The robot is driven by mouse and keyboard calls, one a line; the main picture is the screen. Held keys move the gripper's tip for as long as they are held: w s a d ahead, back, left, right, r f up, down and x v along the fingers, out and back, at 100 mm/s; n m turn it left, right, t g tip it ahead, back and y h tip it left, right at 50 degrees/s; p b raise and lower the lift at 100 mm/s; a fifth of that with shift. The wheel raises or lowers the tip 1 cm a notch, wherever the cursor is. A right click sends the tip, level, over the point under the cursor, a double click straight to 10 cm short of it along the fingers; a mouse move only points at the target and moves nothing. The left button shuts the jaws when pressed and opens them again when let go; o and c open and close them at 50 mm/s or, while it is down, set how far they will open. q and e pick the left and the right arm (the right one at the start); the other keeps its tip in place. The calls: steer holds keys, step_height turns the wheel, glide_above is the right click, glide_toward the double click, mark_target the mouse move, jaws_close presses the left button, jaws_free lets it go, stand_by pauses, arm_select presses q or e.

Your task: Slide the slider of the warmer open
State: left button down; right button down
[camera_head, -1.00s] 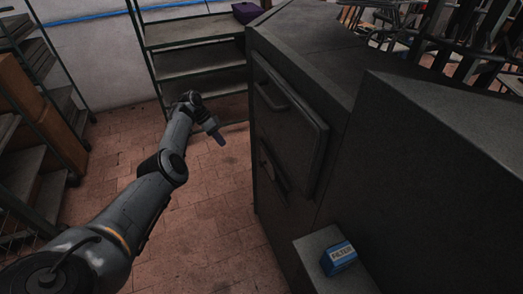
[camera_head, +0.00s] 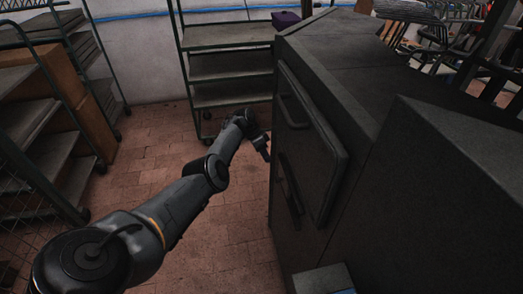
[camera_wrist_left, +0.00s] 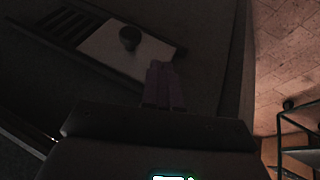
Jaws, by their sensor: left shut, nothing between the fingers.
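The warmer appears to be the dark cabinet (camera_head: 345,75) on the right in the head view, with a handled door on its front and a narrow dark fitting (camera_head: 291,190) low on that face. In the left wrist view the slider (camera_wrist_left: 98,45) is a lighter plate with a round dark knob (camera_wrist_left: 130,37), beside several dark slots at its left. My left gripper (camera_head: 264,149) is close to the cabinet front in the head view. In the wrist view its purple-tinted fingers (camera_wrist_left: 162,72) are together and empty, just below and right of the knob, seemingly apart from it. My right gripper is not in view.
A wheeled shelf rack (camera_head: 215,68) stands behind the gripper. More shelving with brown boxes (camera_head: 70,90) is at the left. A grey block (camera_head: 320,278) stands at the bottom, by the cabinet. The brick floor (camera_head: 165,160) between is clear.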

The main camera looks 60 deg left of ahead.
mark_target(281, 179)
arm_select(q)
steer(key=shift+w+d+f+p, duration=0.1)
steer(key=shift+d+f+p, duration=0.3)
steer(key=shift+d+f, duration=0.65)
steer(key=shift+w+d+f+p, duration=0.1)
steer(key=shift+d+f+p, duration=0.3)
steer(key=shift+d+f, duration=0.6)
steer(key=shift+d+r, duration=0.15)
